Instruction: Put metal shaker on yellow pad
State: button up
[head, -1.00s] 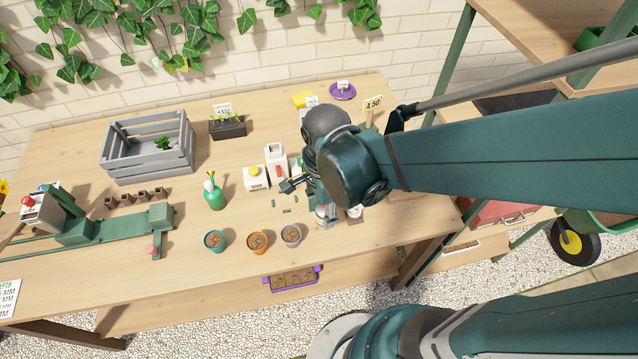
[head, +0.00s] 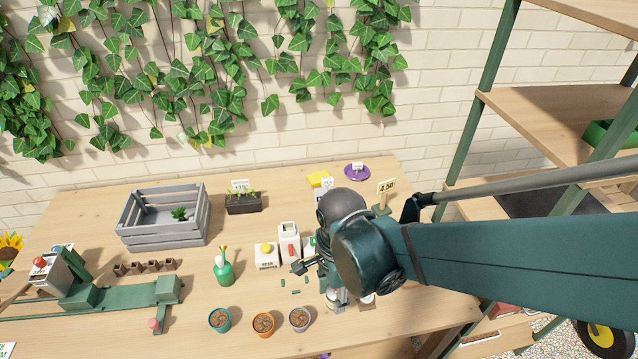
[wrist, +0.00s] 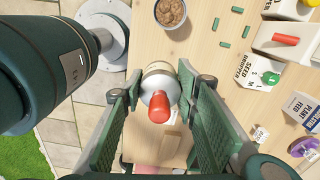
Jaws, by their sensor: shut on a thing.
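The metal shaker (wrist: 157,82) has a silver domed top with a red tip and a pale band. It sits between the fingers of my gripper (wrist: 158,108) in the wrist view, and the gripper is shut on it. In the head view the shaker (head: 336,298) shows below my wrist near the front right of the table, partly hidden by my arm. I cannot tell whether its base touches the table. The yellow pad (head: 318,179) lies at the back of the table, partly hidden by a white sign.
Several small pots, including a grey one (head: 299,319), stand left of the shaker. White seed droppers (head: 289,246) and loose green pieces lie between. A grey crate (head: 163,232) stands left.

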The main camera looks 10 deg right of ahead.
jog(key=shift+r, duration=3.65)
jog(key=shift+w+r, duration=0.1)
jog(key=shift+r, duration=0.1)
jog(key=shift+w+a+r, duration=0.1)
jog(key=shift+w+r, duration=0.1)
jog(key=shift+w, duration=0.25)
jog(key=shift+w+r, duration=0.2)
jog(key=shift+w, duration=0.25)
jog(key=w+r+p, duration=0.2)
jog(key=w+r, duration=0.1)
jog(key=w, duration=1.1)
jog(key=w+r+p, duration=0.1)
jog(key=w+r, duration=0.2)
jog(key=w, duration=1.1)
jog(key=w+d+f+p, duration=0.1)
jog(key=w+d+f, duration=0.1)
jog(key=w, duration=0.7)
jog(key=w+d+f+p, duration=0.1)
jog(key=w+d+f, duration=0.15)
jog(key=w, duration=0.65)
jog(key=w+d+f+p, duration=0.1)
jog(key=w+f+p, duration=0.15)
jog(key=w, duration=0.65)
notch_tip(320, 180, down, 5)
jog(key=shift+d+b, duration=0.15)
jog(key=shift+b, duration=0.3)
